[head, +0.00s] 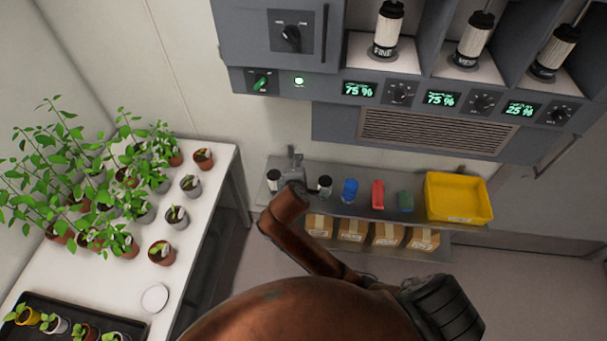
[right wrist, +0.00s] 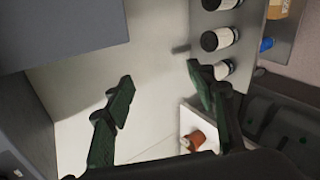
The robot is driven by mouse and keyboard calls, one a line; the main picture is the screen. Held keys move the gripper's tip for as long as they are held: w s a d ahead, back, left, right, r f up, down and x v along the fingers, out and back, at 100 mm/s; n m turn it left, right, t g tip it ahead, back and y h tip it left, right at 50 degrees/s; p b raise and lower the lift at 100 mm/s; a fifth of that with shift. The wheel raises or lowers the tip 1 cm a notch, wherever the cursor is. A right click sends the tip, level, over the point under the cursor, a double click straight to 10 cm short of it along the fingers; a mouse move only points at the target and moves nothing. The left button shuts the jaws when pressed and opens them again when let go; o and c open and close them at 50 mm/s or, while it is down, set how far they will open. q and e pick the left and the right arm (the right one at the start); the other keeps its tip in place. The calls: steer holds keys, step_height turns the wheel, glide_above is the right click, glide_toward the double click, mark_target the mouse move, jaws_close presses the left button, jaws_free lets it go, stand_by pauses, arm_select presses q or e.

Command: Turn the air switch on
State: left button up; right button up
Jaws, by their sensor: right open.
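A grey control cabinet fills the top of the head view. The labels are too small to read, so I cannot tell which is the air switch. My right gripper (head: 294,156) is below these switches, above the shelf and apart from the cabinet. In the right wrist view its dark green fingers (right wrist: 160,84) are spread with nothing between them. My left gripper is out of view.
Under the cabinet, a grey shelf (head: 345,207) holds dark-capped bottles (head: 325,185), blue, red and green items and a yellow bin (head: 458,197). Cardboard boxes (head: 352,229) sit below. A white table (head: 205,235) with potted plants stands left.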

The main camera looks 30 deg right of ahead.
steer(key=shift+s+d+f+m+g, duration=0.2)
steer(key=shift+s+f, duration=0.1)
steer(key=shift+f, duration=0.15)
steer(key=shift+s+d+f+m+g, duration=0.15)
steer(key=shift+s+f, duration=0.1)
steer(key=shift+f, duration=0.15)
steer(key=shift+f, duration=0.1)
step_height(320, 180, down, 28)
steer(key=g+y+b, duration=0.2)
steer(key=b, duration=0.3)
steer(key=s+d+f+m+g+y+b, duration=0.15)
steer(key=s+f, duration=0.35)
steer(key=f, duration=0.6)
steer(key=s+d+f+m+g+b, duration=0.15)
steer(key=s+f, duration=0.35)
steer(key=f, duration=0.7)
steer(key=s+d+f+m+g+y+b, duration=0.2)
steer(key=s+f+m+b, duration=0.3)
steer(key=s+f, duration=2)
steer(key=s+f+m+b, duration=0.1)
steer(key=s+f, duration=0.1)
steer(key=s, duration=0.6)
steer(key=s+d+f+m+b, duration=0.1)
steer(key=s+f+m, duration=0.1)
steer(key=s, duration=0.6)
steer(key=shift+s+d+f+g, duration=0.2)
steer(key=shift+s+d+g, duration=0.1)
steer(key=shift+g, duration=0.15)
